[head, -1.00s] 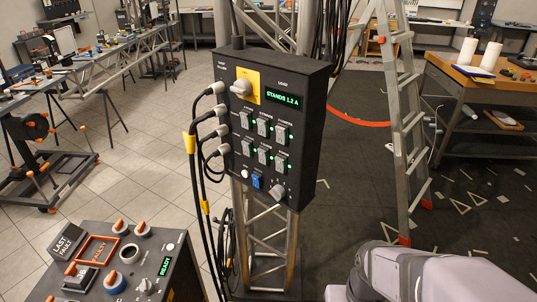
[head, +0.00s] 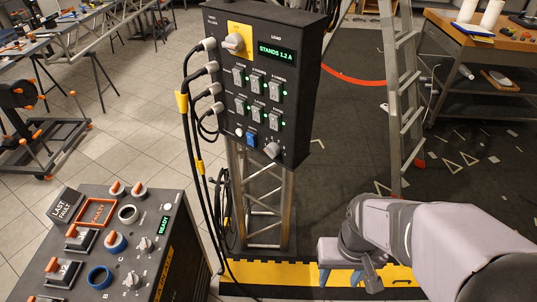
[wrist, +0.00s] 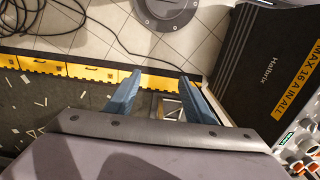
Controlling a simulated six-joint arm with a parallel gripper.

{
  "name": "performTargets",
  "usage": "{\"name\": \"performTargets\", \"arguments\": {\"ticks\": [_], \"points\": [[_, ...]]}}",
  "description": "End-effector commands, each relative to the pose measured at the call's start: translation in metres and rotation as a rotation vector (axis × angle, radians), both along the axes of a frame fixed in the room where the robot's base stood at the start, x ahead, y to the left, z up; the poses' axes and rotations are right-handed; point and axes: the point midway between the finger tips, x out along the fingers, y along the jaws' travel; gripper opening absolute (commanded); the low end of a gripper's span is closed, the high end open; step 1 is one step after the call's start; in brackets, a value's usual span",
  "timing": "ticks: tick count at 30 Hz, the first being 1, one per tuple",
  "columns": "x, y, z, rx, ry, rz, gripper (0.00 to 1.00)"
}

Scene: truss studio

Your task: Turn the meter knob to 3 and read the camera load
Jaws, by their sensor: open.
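A black power box (head: 262,85) is mounted on the truss column. Its green display (head: 277,52) reads "STANDS 1.2 A". A grey knob (head: 272,149) with small marks around it sits at the box's lower right; its setting is too small to read. A larger light knob (head: 234,43) sits on a yellow plate at the upper left. My gripper (head: 348,287) is below and right of the box, pointing down, open and empty, apart from both knobs. In the wrist view its blue fingers (wrist: 160,76) are spread above the floor; neither knob is seen there.
Several cables (head: 190,120) plug into the box's left side. A console (head: 125,235) with switches and a "READY" display stands at the lower left. A ladder (head: 405,100) stands on the right. A yellow-black edge strip (head: 400,275) lies on the floor. Air between gripper and box looks clear.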

Motion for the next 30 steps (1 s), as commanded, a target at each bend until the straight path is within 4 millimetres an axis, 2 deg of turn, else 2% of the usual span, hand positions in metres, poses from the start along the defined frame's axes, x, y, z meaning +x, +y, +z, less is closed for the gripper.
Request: {"name": "performTargets", "arguments": {"ticks": [5,8,12,17,22,25,28,30], "points": [[-0.006,0.022,0.0,-0.001,0.03,0.104,0.49],[-0.024,0.042,-0.011,-0.013,0.111,0.212,0.49],[-0.057,0.067,-0.032,-0.055,0.262,0.391,0.49],[-0.067,0.093,-0.054,-0.131,0.358,0.604,0.49],[-0.054,0.113,-0.081,-0.273,0.408,0.908,0.49],[-0.035,0.122,-0.096,-0.394,0.432,1.119,0.49],[-0.002,0.134,-0.108,-0.558,0.445,1.359,0.49],[0.031,0.145,-0.11,-0.693,0.444,1.518,0.49]]}}
